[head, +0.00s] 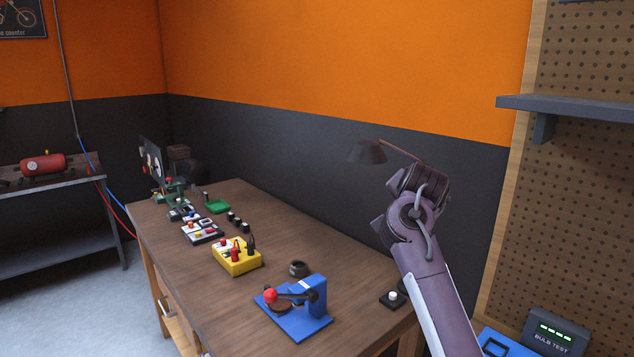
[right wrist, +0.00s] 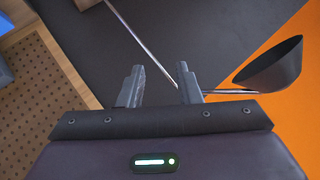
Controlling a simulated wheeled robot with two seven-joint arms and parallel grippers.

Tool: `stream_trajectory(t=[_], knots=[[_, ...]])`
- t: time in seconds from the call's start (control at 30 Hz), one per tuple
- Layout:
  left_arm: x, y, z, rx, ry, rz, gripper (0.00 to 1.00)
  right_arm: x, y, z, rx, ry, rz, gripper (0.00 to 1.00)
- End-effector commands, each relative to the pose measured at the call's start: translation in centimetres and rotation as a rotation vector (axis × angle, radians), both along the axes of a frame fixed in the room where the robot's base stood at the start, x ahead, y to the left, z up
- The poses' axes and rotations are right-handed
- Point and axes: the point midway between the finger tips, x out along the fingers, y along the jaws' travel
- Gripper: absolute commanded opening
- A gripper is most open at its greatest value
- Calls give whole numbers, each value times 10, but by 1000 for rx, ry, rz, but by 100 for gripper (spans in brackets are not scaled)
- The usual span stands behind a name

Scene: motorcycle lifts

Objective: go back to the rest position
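My right arm rises from the bottom right in the head view, with its wrist and right gripper (head: 420,185) raised above the far right end of the wooden workbench (head: 340,260). The fingers cannot be made out there. In the right wrist view the right gripper (right wrist: 160,78) has two grey fingers standing apart, with nothing held between them. My left gripper is not in view.
A desk lamp (head: 367,152) is close to my right wrist; its dark shade (right wrist: 270,66) shows beside the fingers. The bench holds a blue press (head: 310,308), a yellow box (head: 236,258) and a small button box (head: 392,299). A shelf (head: 570,106) juts from the pegboard.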

Motion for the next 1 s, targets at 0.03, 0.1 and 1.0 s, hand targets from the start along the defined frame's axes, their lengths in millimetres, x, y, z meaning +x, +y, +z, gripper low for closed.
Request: stream_trajectory(t=[0.03, 0.1, 1.0], knots=[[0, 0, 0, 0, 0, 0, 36, -10, 0, -40, -21, 47, 38, 31], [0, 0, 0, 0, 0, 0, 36, -28, 1, -84, -55, 104, 99, 31], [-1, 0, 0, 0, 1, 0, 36, -386, 4, -331, -441, 653, 785, 31]])
